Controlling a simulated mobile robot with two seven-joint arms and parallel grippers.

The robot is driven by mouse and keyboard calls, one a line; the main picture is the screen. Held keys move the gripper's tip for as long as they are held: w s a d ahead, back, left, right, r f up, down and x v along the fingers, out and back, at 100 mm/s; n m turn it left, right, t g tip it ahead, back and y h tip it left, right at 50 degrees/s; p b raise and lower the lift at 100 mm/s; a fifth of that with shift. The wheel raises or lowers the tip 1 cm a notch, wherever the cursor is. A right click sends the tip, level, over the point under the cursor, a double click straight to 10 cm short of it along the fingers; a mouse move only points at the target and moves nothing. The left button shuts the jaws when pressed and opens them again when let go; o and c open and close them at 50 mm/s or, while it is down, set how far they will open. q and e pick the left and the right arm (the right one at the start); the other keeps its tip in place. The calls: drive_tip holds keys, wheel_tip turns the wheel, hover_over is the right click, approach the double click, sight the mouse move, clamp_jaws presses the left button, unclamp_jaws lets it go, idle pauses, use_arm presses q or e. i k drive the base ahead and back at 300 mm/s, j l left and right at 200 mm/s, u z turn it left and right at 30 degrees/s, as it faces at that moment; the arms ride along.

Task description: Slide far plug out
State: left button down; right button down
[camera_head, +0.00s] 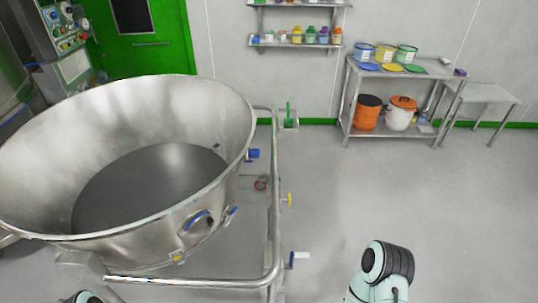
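A large open steel bowl (215,108) fills the left of the view, held by a tubular steel frame (276,215). Small coloured fittings sit along the frame's right side: a blue one (253,154) farthest away, a yellow one (288,200) midway, and a white one with a blue part (299,258) nearest. Which of them is the far plug I cannot tell for sure. Part of my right arm shows at the bottom right, and a small piece of my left arm at the bottom left. Neither gripper is in view, and neither arm part touches the frame.
A steel table (431,69) by the back wall holds coloured tubs, with an orange bucket (367,112) and a white bucket (400,113) below. A lower side table (485,92) stands beside it. A control panel (66,28) is at the upper left. The floor right of the frame is clear.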

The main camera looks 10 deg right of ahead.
sight(253, 153)
drive_tip(key=k+l, duration=0.1)
drive_tip(key=l, duration=0.45)
drive_tip(key=k+l+u, duration=0.1)
drive_tip(key=l, duration=0.4)
drive_tip(key=i+l, duration=0.3)
drive_tip(key=i+l+u, duration=0.1)
drive_tip(key=i+l, duration=0.2)
drive_tip(key=l, duration=0.25)
drive_tip(key=i+l, duration=0.3)
drive_tip(key=l, duration=0.15)
drive_tip(key=i+l+u, duration=0.1)
drive_tip(key=i+l, duration=0.15)
drive_tip(key=l, duration=0.2)
